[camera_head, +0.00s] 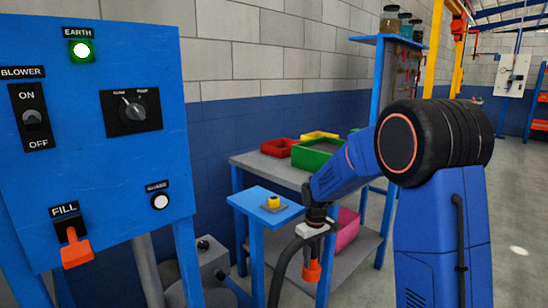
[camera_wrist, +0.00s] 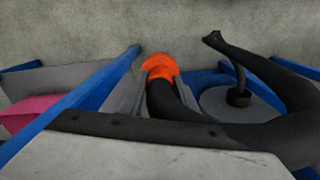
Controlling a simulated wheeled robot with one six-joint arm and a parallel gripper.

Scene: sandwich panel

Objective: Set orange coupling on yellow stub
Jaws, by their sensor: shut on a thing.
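The orange coupling (camera_head: 312,271) hangs below my gripper (camera_head: 314,238), pointing down, with a black hose (camera_head: 285,262) curving away to the left. My gripper is shut on the coupling. In the wrist view the orange coupling (camera_wrist: 160,67) shows beyond the pale jaw, partly hidden by the black hose (camera_wrist: 170,105). The stub is to the left of my gripper and higher in the head view, apart from the coupling. I cannot make out the stub in the wrist view.
A blue control panel (camera_head: 95,185) with an orange fill lever (camera_head: 76,249) stands at the left. A workbench (camera_head: 262,165) with red, yellow and green bins is behind the stand. A pink bin (camera_head: 346,229) sits on its lower shelf. Grey equipment (camera_head: 205,262) stands left of the stand.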

